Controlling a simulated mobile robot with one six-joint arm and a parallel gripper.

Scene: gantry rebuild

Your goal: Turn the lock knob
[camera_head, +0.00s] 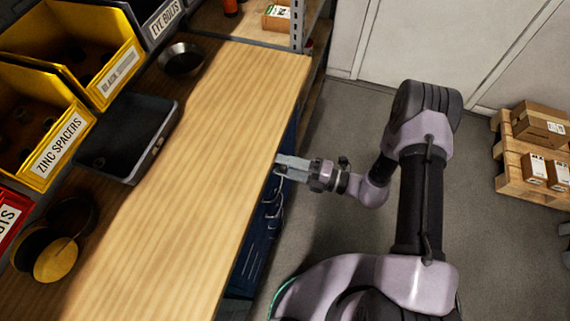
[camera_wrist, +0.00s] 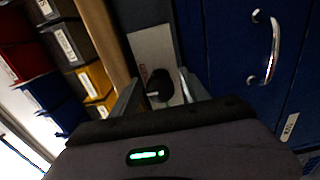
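The lock knob (camera_wrist: 159,84) is a round black knob on a light grey plate (camera_wrist: 150,48) in the wrist view. My gripper (camera_wrist: 160,78) is open, with one finger on each side of the knob in the picture. A gap shows on both sides of the knob; whether the fingertips reach around it or stop short of it, I cannot tell. In the head view my gripper (camera_head: 281,163) is at the right edge of the wooden bench top, close to the blue cabinet front. The knob is hidden there.
The wooden bench top (camera_head: 205,140) carries a black tray (camera_head: 128,135), a dark bowl (camera_head: 181,59) and yellow bins (camera_head: 40,115). Blue drawers (camera_head: 262,225) with metal handles (camera_wrist: 272,50) lie below. Grey floor (camera_head: 345,125) is clear right of the bench; a pallet with boxes (camera_head: 540,124) stands far right.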

